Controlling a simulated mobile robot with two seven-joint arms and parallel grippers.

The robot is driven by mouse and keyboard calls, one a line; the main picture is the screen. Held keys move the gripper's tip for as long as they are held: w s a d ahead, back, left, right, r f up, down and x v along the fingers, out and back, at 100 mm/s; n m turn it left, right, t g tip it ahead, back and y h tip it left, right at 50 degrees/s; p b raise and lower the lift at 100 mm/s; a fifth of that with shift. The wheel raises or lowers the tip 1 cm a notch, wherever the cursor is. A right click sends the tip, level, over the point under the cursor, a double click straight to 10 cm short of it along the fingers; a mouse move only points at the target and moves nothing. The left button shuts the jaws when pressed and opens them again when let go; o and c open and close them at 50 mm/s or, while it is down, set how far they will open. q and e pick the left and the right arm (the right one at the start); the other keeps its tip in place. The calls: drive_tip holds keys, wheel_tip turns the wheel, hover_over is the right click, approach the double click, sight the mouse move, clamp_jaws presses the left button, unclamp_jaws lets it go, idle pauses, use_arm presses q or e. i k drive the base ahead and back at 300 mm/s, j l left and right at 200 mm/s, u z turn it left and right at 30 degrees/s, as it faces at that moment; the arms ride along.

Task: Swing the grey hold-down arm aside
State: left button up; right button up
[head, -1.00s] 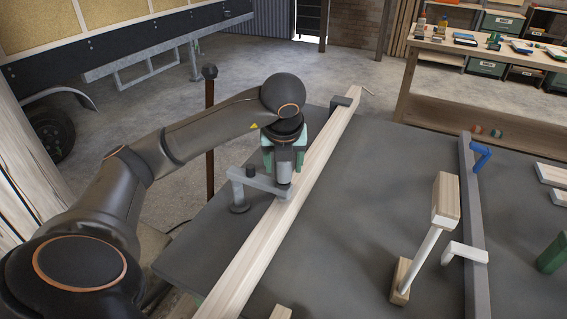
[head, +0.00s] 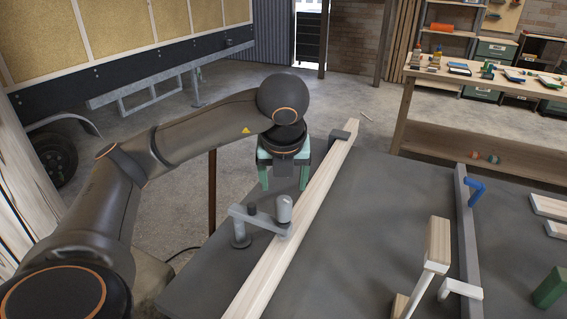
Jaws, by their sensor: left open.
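The grey hold-down arm (head: 262,218) stands on a round-footed post at the left of the long pale timber (head: 290,240). It reaches across to the right, with its light grey upright knob (head: 285,208) over the timber. My left gripper (head: 284,180), with teal fingers, is open and empty. It points down just beyond the knob, near the table's far left edge, and looks apart from the knob. My right gripper is not in view.
A dark block (head: 342,136) sits by the timber's far end. A grey rail (head: 467,235) with a blue lever (head: 475,190), an upright wooden block (head: 437,243) and a green piece (head: 549,288) are at right.

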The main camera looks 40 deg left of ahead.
sight(249, 214)
drive_tip(key=k+l, duration=0.75)
drive_tip(key=l, duration=0.2)
